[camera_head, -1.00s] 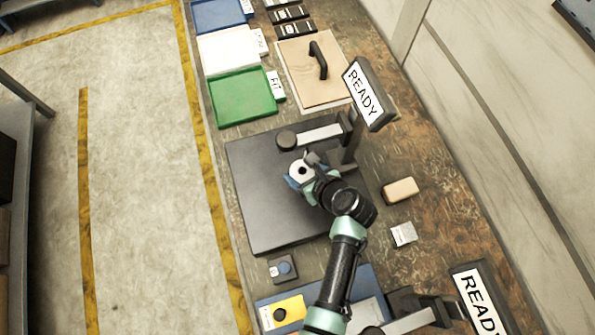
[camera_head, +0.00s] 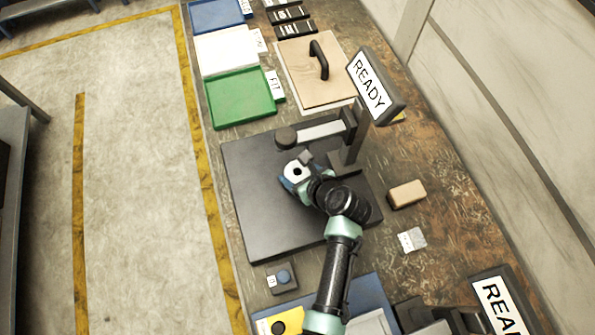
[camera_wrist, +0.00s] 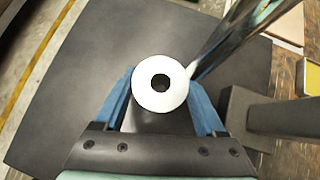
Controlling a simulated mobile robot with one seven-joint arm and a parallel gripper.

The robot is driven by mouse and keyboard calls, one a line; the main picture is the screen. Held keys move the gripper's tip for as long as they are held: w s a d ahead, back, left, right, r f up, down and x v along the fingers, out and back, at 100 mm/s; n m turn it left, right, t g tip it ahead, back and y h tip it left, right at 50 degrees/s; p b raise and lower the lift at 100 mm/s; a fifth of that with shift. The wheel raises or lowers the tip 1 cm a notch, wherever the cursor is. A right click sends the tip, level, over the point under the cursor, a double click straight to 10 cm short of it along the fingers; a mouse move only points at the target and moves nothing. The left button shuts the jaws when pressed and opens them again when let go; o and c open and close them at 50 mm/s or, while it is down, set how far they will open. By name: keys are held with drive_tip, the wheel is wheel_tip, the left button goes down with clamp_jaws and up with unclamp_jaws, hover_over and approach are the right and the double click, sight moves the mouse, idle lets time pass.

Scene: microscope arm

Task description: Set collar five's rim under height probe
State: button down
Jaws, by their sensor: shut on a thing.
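A white ring-shaped collar (camera_wrist: 142,98) with a dark central hole is between the blue fingers of my gripper (camera_wrist: 160,101); I cannot read a number on it. In the head view the collar (camera_head: 296,171) and my gripper (camera_head: 293,180) are over the dark plate (camera_head: 250,210), below the stand's arm. Whether the collar touches the plate is unclear. A shiny metal rod (camera_wrist: 238,38), seemingly the height probe, comes in from the upper right in the wrist view. Its narrow end appears at the collar's right rim; contact cannot be told.
The probe stand (camera_head: 345,160) rises on the right, with a READY display (camera_head: 370,86) above. A tan block (camera_head: 406,194) and a small pale card (camera_head: 412,240) lie to its right. Green (camera_head: 240,97) and white (camera_head: 232,50) trays sit beyond the plate. The plate's left part is bare.

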unclamp_jaws()
drive_tip(key=shift+r, duration=0.1)
drive_tip(key=v, duration=1.2)
idle(0.3)
